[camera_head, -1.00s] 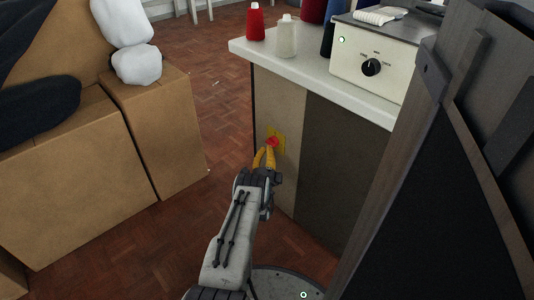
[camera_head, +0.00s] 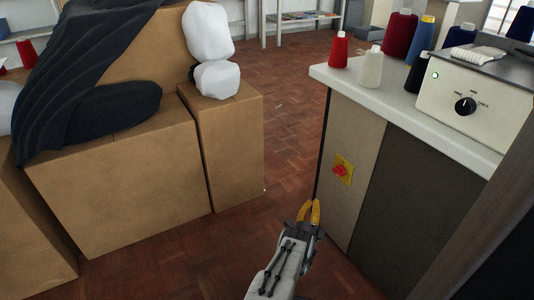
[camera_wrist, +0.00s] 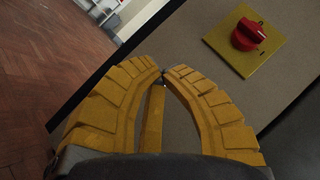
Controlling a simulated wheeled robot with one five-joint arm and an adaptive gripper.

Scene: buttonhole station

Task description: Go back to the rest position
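My gripper (camera_head: 311,210) has yellow ribbed fingers and hangs low in front of the workbench cabinet, below and left of the red switch. In the wrist view, the fingertips of my gripper (camera_wrist: 163,72) come together with nothing between them. The red rotary switch (camera_head: 339,170) sits on a yellow plate (camera_head: 348,178) on the cabinet's side panel. The switch also shows in the wrist view (camera_wrist: 247,35), up and right of the fingers and apart from them.
The cabinet (camera_head: 353,135) carries thread cones and a cream control box (camera_head: 458,103) on its white top. Cardboard-brown boxes (camera_head: 135,190) with dark cloth (camera_head: 110,110) and white lumps (camera_head: 208,35) stand at left. Parquet floor (camera_head: 285,130) is clear between them.

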